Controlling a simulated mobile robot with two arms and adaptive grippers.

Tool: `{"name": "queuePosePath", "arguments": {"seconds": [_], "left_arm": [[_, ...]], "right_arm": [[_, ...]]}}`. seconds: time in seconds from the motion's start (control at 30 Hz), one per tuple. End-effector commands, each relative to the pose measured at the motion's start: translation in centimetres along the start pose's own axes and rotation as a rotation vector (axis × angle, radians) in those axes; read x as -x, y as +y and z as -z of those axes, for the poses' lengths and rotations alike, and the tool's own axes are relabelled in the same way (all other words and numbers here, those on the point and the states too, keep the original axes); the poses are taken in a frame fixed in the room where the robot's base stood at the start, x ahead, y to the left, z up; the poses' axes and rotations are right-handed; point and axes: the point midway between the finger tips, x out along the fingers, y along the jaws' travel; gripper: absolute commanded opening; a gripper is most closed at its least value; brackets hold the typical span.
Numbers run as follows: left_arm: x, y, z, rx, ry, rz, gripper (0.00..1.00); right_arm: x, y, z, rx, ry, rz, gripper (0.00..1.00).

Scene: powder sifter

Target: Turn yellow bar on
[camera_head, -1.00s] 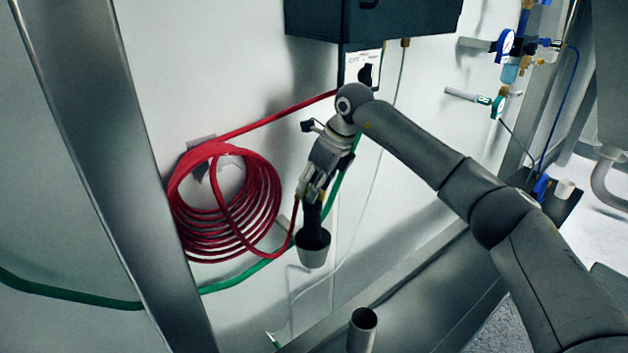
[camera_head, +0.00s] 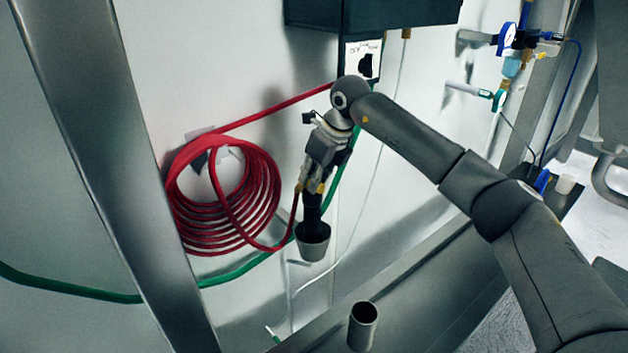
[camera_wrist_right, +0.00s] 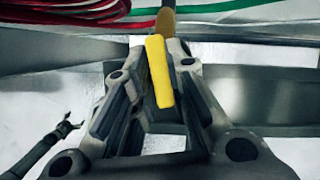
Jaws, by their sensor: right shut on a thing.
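The yellow bar (camera_wrist_right: 158,70) shows in the right wrist view, upright between the two fingers of my right gripper (camera_wrist_right: 160,62). A brown-gold fitting stands just beyond its far end. In the head view only a small yellow patch of the bar (camera_head: 320,188) shows beside my right gripper (camera_head: 313,188). My right gripper is shut on the bar, above a dark nozzle with a grey cup-shaped end (camera_head: 313,242) that points down. The fingers hide part of the bar. A small dark gripper, apparently my left one (camera_wrist_right: 66,130), shows at lower left in the wrist view; its jaws are unclear.
A coiled red hose (camera_head: 225,200) hangs on the wall left of my right gripper, with a green hose (camera_head: 240,270) below. A dark box (camera_head: 370,15) with a knob panel is above. A metal post (camera_head: 100,150) stands left. An open metal tube (camera_head: 362,325) stands below.

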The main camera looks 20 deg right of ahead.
Motion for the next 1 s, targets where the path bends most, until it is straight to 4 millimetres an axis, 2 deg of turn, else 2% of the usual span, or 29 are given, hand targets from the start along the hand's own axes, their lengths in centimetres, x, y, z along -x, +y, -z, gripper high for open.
{"name": "queuePosePath", "arguments": {"seconds": [0.1,0.3,0.7,0.73,0.8,0.9,1.0], "left_arm": [[-1.2,0.0,-0.1,0.000,-0.001,0.000,0.86],[-2.0,0.0,-0.2,-0.001,-0.001,0.000,0.86],[-2.0,-0.1,-0.3,-0.001,-0.001,0.001,0.86],[-2.0,-0.1,-0.3,-0.001,-0.001,0.001,0.86],[-2.0,-0.1,-0.3,-0.001,-0.001,0.001,0.86],[-2.0,-0.1,-0.3,-0.001,-0.001,0.001,0.86],[-2.0,-0.1,-0.3,-0.001,-0.001,0.002,0.86]], "right_arm": [[-0.2,0.1,0.1,-0.089,-0.003,0.041,0.00],[-0.1,0.1,0.0,-0.203,-0.002,0.086,0.00],[0.0,0.1,-0.1,-0.232,-0.002,0.097,0.00],[0.0,0.1,-0.1,-0.232,-0.002,0.097,0.17],[0.0,0.1,-0.1,-0.232,-0.002,0.097,0.26],[0.0,0.1,-0.1,-0.232,-0.002,0.097,0.37],[0.0,0.1,0.0,-0.232,-0.002,0.097,0.37]]}}
